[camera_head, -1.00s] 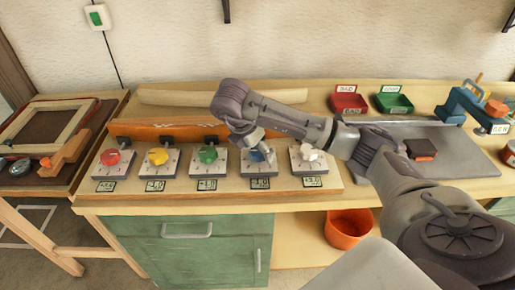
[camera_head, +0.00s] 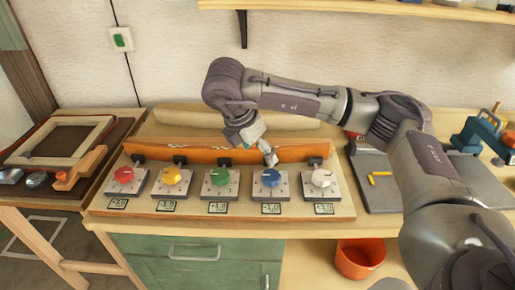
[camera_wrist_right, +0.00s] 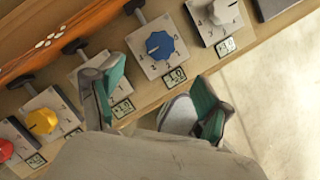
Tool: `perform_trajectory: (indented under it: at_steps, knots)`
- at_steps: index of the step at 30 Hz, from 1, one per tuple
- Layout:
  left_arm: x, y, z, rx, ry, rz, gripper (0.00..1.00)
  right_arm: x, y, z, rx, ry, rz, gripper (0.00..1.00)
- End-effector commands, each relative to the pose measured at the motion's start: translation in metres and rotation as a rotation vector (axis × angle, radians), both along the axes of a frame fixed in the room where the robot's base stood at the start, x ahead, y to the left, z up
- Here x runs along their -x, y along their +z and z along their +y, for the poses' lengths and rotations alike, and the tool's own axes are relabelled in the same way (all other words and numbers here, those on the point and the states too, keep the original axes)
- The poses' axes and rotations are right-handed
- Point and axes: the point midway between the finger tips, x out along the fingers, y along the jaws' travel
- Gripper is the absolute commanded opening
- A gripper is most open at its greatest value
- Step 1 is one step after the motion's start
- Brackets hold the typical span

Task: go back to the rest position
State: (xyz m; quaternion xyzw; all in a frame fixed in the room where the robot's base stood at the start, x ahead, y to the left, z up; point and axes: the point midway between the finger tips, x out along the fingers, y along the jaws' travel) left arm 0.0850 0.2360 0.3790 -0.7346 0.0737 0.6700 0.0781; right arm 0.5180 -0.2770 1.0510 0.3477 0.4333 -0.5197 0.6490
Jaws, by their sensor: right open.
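My right gripper (camera_head: 262,143) is open and empty. In the head view it hangs in front of the orange-brown bent lath (camera_head: 290,152), above and between the green knob (camera_head: 220,177) and the blue knob (camera_head: 271,177), apart from both. In the right wrist view the teal-padded fingers (camera_wrist_right: 152,103) are spread wide with nothing between them; the blue knob (camera_wrist_right: 160,45) lies beyond them. The left finger hides the green knob there. Red (camera_head: 124,175), yellow (camera_head: 173,175) and white (camera_head: 321,178) knobs complete the row. My left gripper is not in view.
My right arm crosses the bench's right side, hiding part of a grey mat (camera_head: 385,195). A blue tool (camera_head: 470,138) stands farther right. An orange bucket (camera_head: 360,260) is below the bench. A shelf (camera_head: 380,8) overhangs the wall. A frame (camera_head: 65,142) lies left.

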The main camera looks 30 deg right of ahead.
Motion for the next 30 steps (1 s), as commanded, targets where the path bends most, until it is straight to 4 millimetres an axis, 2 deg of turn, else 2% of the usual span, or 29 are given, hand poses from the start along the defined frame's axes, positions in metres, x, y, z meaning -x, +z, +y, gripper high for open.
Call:
perform_trajectory:
  at_steps: [18,21,23,26,29,30]
  knots:
    - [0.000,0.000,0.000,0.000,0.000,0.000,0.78,0.001,0.005,0.002,-0.001,0.001,0.001,0.78]
    - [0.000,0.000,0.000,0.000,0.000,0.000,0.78,0.001,-0.001,0.010,-0.026,0.029,0.012,0.78]
    - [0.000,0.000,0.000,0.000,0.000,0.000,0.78,0.003,-0.011,0.025,-0.077,0.082,0.030,0.78]
    - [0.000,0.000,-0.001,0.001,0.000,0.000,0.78,0.012,-0.036,0.071,-0.237,0.232,0.075,0.78]
    - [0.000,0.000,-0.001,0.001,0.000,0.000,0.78,0.033,-0.059,0.138,-0.482,0.426,0.120,0.78]
    - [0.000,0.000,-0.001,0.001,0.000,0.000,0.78,0.045,-0.064,0.167,-0.594,0.504,0.131,0.78]
